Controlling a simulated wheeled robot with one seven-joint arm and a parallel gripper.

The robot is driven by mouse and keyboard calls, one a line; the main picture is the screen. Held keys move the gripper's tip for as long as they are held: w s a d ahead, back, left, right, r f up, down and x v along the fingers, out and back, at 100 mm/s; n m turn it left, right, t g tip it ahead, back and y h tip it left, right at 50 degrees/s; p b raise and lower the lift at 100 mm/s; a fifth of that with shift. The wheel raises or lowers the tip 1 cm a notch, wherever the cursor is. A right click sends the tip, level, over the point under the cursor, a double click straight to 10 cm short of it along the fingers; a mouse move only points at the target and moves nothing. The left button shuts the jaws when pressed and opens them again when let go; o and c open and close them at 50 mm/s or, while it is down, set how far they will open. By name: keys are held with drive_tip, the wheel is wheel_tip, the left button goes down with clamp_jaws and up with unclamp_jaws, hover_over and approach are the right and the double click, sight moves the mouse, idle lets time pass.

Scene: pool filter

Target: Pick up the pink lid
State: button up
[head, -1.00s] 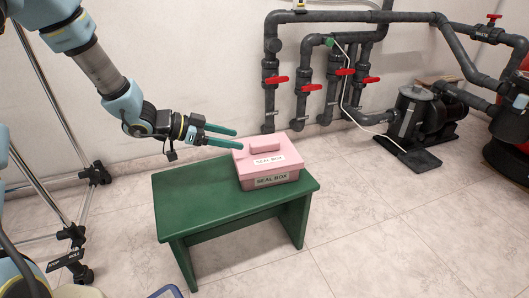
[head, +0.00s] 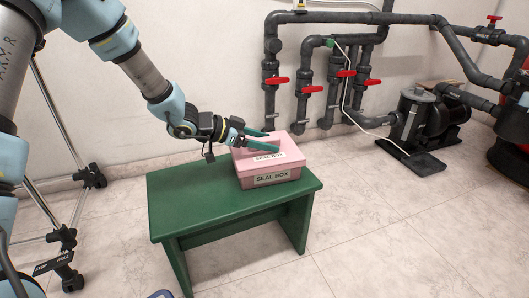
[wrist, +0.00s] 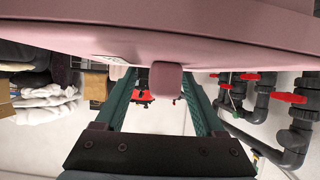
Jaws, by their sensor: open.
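The pink lid (head: 292,154) sits on the pink seal box (head: 249,181), which stands on a green bench. The lid has a raised block handle (wrist: 166,80) on top. My gripper (head: 273,141) is open over the lid, its two green fingers reaching in from the left. In the wrist view my gripper (wrist: 160,76) has one finger on each side of the handle, with gaps showing. The near finger hides part of the handle in the head view. The lid (wrist: 170,38) fills the top of the wrist view.
The green bench (head: 185,215) has free room left of the box. Dark pipes with red valve handles (head: 312,88) run along the wall behind. A black pump (head: 425,120) stands on the floor at right. A wheeled metal stand (head: 62,240) is at left.

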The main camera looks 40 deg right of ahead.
clamp_jaws()
idle(0.5)
